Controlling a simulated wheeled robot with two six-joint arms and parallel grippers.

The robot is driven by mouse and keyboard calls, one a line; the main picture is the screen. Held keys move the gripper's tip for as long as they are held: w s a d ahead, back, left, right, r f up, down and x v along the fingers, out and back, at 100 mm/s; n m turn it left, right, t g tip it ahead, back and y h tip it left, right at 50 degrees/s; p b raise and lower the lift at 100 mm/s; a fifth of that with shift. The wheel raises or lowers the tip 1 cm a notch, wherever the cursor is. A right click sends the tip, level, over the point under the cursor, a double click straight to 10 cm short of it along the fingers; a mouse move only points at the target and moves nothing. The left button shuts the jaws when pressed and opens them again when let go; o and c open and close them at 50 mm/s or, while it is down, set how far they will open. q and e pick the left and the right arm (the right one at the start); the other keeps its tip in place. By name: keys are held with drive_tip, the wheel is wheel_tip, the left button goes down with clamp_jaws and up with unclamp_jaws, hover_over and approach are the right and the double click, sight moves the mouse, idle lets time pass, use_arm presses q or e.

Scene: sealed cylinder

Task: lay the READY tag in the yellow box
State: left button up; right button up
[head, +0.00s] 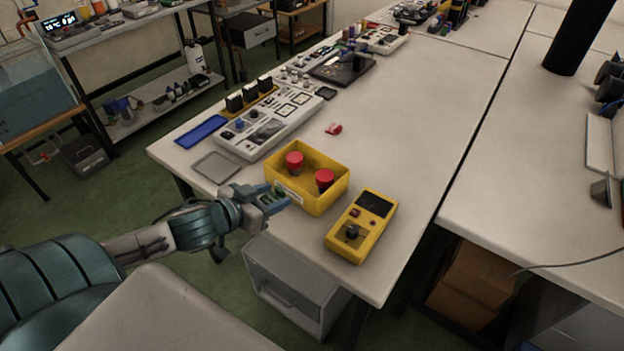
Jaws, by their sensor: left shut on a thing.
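The yellow box (330,197) stands open near the table's left front edge. Two red-topped cylinders (294,162) stand in it, and a pale label is on its front wall. My left gripper (278,198) is at the box's front left side, close to that wall. It is shut on a small green thing (267,199), mostly hidden by the fingers, which looks like the READY tag; no lettering can be read. Whether the gripper touches the box cannot be told. My right gripper is not in view.
A yellow handheld device (362,226) lies right of the box. A small red object (333,129) lies behind it. A grey tray (215,167), blue tray (201,132) and white control panel (269,124) are at the left edge. The table's (415,140) middle is clear.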

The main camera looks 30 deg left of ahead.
use_arm(q)
drive_tip(key=w+a+f, duration=0.1)
drive_tip(key=w+a, duration=0.1)
drive_tip(key=w, duration=0.2)
drive_tip(key=w+a+f, duration=0.2)
drive_tip(key=w, duration=0.3)
drive_tip(key=w+a+f, duration=0.1)
drive_tip(key=w, duration=0.4)
drive_tip(key=shift+w+a+f, duration=0.15)
drive_tip(key=shift+a+f, duration=0.25)
drive_tip(key=shift+f, duration=0.1)
drive_tip(key=shift+f+b, duration=0.15)
drive_tip(key=shift+b, duration=0.15)
drive_tip(key=shift+f, duration=0.5)
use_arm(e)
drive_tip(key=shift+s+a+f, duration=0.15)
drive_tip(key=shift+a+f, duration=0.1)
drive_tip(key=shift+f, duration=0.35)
use_arm(q)
drive_tip(key=o, duration=0.9)
drive_tip(key=shift+o, duration=0.2)
drive_tip(key=shift+r, duration=0.1)
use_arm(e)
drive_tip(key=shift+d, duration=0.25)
